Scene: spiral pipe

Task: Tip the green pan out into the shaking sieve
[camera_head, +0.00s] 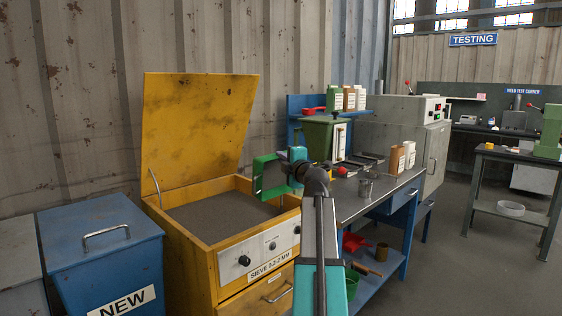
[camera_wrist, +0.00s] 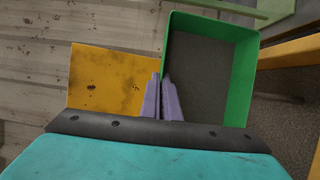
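The green pan (camera_head: 258,177) is in my gripper (camera_head: 290,173), above the right side of the shaking sieve (camera_head: 225,262). In the head view the pan looks turned on its side. In the wrist view the pan (camera_wrist: 241,80) shows a grey inside; I cannot tell whether that is material or a bare bottom. The gripper's purple fingers (camera_wrist: 161,78) are close together at the pan's near left wall. The sieve is a yellow box with its lid (camera_head: 197,120) raised. Dark grey granular material (camera_head: 215,214) lies in its bed.
A blue bin (camera_head: 98,250) marked NEW stands left of the sieve. On the right, a workbench (camera_head: 380,195) carries a green hopper (camera_head: 322,140), boxes and a metal cup (camera_head: 365,188). The raised lid stands behind the bed. Open floor lies further right.

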